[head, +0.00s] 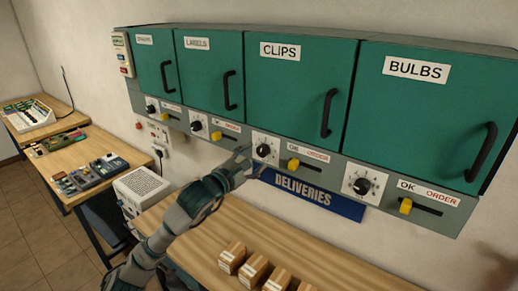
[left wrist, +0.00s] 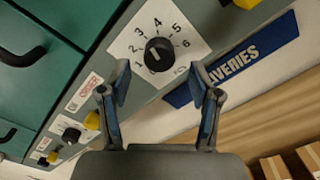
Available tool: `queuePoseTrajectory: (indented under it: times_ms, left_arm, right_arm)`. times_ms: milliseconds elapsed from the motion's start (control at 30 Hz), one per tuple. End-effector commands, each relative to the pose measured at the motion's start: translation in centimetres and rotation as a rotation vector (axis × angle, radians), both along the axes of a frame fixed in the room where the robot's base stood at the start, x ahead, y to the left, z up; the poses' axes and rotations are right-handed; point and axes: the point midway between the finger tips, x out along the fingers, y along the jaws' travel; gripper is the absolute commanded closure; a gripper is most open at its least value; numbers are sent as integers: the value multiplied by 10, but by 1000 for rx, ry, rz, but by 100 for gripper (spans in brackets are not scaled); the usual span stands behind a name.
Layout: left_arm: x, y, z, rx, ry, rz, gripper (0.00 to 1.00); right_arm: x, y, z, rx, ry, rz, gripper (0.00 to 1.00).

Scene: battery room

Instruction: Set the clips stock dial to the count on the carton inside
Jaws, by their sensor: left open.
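The CLIPS door (head: 298,90) is a shut green cupboard door with a black handle; what lies behind it is hidden. The clips dial (head: 265,151) is a black knob on a white plate below it. In the left wrist view the dial (left wrist: 158,54) shows numbers 1 to 6 around the knob; I cannot read its setting surely. My left gripper (head: 243,162) is just left of the dial in the head view. In the left wrist view the gripper (left wrist: 163,75) is open, its fingertips below and either side of the knob, not closed on it. My right gripper is out of view.
A yellow slider (head: 293,163) sits right of the clips dial, above the blue DELIVERIES sign (head: 303,194). The LABELS (head: 208,70) and BULBS (head: 415,110) doors are shut. Several small cartons (head: 232,257) stand on the wooden bench (head: 190,240) below.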

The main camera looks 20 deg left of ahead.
Motion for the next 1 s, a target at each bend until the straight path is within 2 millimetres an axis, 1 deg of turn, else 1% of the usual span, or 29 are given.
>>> queuePoseTrajectory:
  times_ms: [33, 100, 200, 333, 533, 567, 600, 667, 700, 800, 933, 1000]
  left_arm:
    - [8, -4, 2, 0, 2, -1, 36]
    - [16, -6, 2, -1, 1, -1, 36]
    - [24, -9, 1, 0, 1, -1, 36]
    - [28, -11, 0, 1, -1, -1, 36]
    - [28, -11, 0, 2, -1, -1, 36]
    - [28, -11, 0, 1, -1, -1, 39]
    - [28, -11, 0, 1, -1, -1, 49]
    - [28, -11, 0, 1, -1, -1, 64]
    - [28, -11, 0, 1, -1, -1, 74]
    - [28, -11, 0, 1, 0, -1, 96]
    - [28, -11, -1, -6, 1, -1, 96]
    - [28, -11, -3, -30, 9, -1, 96]
  right_arm:
    - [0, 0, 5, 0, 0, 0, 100]
    - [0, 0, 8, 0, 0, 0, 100]
    - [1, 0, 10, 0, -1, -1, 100]
    - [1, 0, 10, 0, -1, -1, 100]
    - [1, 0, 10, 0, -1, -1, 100]
    - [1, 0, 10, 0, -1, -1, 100]
    - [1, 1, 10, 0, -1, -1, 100]
    - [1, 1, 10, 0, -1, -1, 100]
    - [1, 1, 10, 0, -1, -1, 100]
    - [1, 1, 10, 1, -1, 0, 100]
    - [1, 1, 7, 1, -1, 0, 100]
    - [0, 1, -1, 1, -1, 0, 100]
